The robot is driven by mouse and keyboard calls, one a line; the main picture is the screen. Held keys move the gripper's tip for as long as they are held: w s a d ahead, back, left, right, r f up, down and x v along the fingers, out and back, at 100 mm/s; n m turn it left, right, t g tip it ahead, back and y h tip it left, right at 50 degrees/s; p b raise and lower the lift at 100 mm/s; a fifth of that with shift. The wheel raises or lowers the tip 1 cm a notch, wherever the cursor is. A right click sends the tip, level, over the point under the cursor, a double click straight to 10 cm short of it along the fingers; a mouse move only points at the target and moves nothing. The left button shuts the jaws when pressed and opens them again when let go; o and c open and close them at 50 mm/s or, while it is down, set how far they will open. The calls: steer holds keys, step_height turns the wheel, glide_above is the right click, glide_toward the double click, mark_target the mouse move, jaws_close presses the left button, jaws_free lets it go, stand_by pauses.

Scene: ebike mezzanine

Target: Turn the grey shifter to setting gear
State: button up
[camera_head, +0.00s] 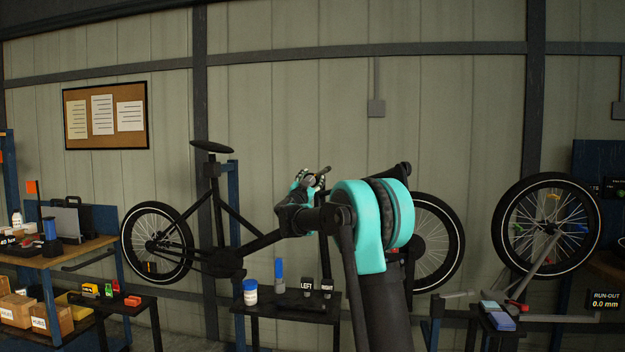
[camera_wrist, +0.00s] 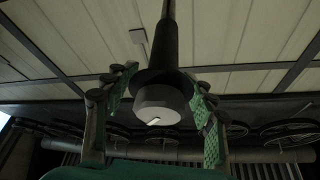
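In the wrist view, the grey shifter (camera_wrist: 160,103) is a round grey knob with a short white mark on its face. It sits on a black bar that runs up out of the picture. My gripper (camera_wrist: 162,76) has one finger with a green pad on each side of it. The fingers are open, and a gap shows between the shifter and each pad. In the head view, my gripper (camera_head: 312,180) is at the handlebar end of the black e-bike (camera_head: 228,215). The shifter is too small and covered to make out there. No gear labels are readable.
A black stand (camera_head: 290,308) below holds a white jar with a blue lid (camera_head: 250,292), a blue-topped item (camera_head: 279,272) and grips marked LEFT (camera_head: 307,287) and RIGHT (camera_head: 327,287). A truing wheel (camera_head: 546,227) stands at right. A workbench (camera_head: 60,255) is at left.

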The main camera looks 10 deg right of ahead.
steer(key=v, duration=1.2)
stand_by(0.3)
